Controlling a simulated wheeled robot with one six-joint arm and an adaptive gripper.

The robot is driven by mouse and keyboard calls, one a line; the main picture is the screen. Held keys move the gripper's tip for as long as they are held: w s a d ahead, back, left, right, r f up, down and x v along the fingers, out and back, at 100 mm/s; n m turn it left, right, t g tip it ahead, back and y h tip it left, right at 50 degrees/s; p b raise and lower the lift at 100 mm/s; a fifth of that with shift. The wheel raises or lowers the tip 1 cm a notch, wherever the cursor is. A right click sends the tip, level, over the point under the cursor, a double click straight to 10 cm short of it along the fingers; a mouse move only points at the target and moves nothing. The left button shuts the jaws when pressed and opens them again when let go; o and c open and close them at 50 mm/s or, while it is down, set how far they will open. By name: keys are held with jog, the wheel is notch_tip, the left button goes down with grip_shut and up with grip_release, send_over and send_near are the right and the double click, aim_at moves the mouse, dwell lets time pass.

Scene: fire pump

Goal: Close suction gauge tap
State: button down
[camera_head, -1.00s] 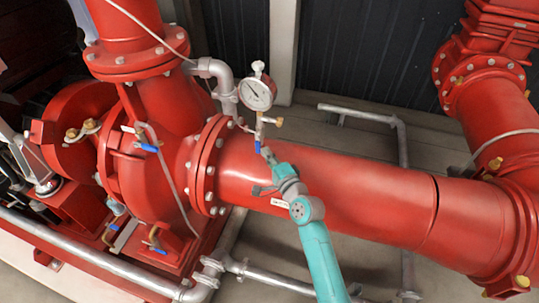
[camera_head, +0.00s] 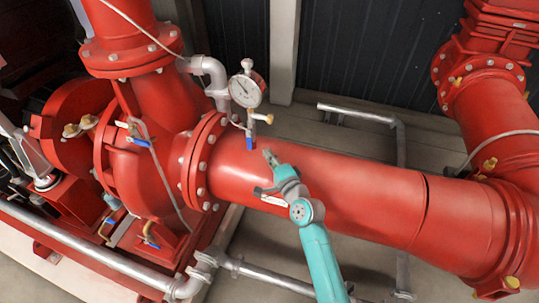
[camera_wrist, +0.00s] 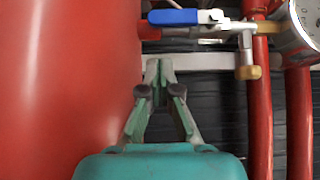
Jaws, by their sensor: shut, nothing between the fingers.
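The suction gauge tap has a blue lever (camera_head: 249,142) below the round white gauge (camera_head: 246,89), on a thin riser from the red pipe. The lever hangs in line with the riser, towards the pipe. In the wrist view the blue lever (camera_wrist: 185,17) lies along the top, pointing left to the pipe, with the gauge (camera_wrist: 308,22) cut off at the right. My gripper (camera_head: 268,155) is right of and slightly below the lever, apart from it. In the wrist view my gripper (camera_wrist: 159,72) has its fingertips together, empty, below the lever.
The large red suction pipe (camera_head: 355,190) runs close beside my gripper. A brass side fitting (camera_head: 268,118) sticks out right of the riser, below the gauge. A grey rail (camera_head: 400,170) stands behind the pipe. Another blue-handled valve (camera_head: 141,142) is on the pump at left.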

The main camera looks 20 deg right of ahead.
jog(key=shift+s+a+f, duration=0.1)
jog(key=shift+s+f, duration=0.05)
jog(key=shift+s, duration=0.35)
jog(key=shift+s+d+f, duration=0.1)
jog(key=shift+s+d, duration=0.15)
jog(key=shift+s, duration=1.15)
jog(key=shift+s+d+f, duration=0.1)
jog(key=shift+s+d, duration=0.15)
jog(key=shift+s, duration=1.2)
jog(key=shift+s+d, duration=0.25)
jog(key=shift+s, duration=1.15)
